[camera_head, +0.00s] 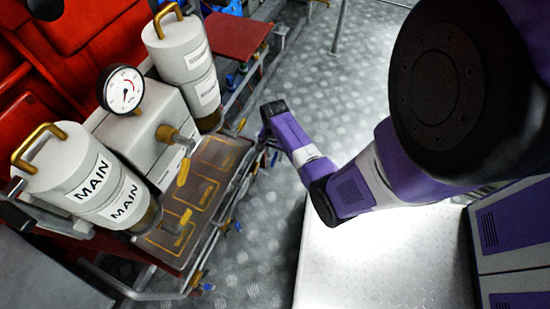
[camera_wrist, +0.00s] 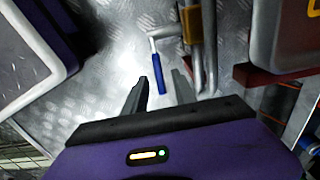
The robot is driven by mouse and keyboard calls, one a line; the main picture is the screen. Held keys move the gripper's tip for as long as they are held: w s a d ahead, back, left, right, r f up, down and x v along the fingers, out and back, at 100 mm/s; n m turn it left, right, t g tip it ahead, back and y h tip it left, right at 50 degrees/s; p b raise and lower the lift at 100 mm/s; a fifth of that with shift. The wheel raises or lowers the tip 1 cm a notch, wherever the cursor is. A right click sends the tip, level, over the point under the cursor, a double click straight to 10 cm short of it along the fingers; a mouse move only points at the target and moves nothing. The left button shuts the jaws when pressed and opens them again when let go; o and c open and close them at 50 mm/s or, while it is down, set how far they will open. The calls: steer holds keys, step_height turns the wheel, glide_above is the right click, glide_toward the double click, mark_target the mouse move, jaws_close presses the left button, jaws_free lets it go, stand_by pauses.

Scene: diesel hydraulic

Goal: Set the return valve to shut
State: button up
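In the wrist view, a valve with a long blue lever (camera_wrist: 158,72) sits on a thin grey pipe stub beside larger pipes. I cannot read a label on it, so I cannot tell whether it is the return valve. My gripper (camera_wrist: 162,90) is open and empty. Its two dark fingers point toward the blue lever, which shows between and beyond the fingertips, seemingly without contact.
Two white MAIN-type canisters (camera_head: 85,185) (camera_head: 182,65) flank a pressure gauge (camera_head: 125,90). A clear-covered tray (camera_head: 205,185) lies beside the block. Pipes (camera_wrist: 196,50) and a red plate (camera_wrist: 270,78) stand close right of my fingers. Metal floor (camera_head: 250,270) is open right of the skid.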

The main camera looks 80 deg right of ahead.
steer(key=shift+f, duration=0.75)
jaws_close()
stand_by(0.9)
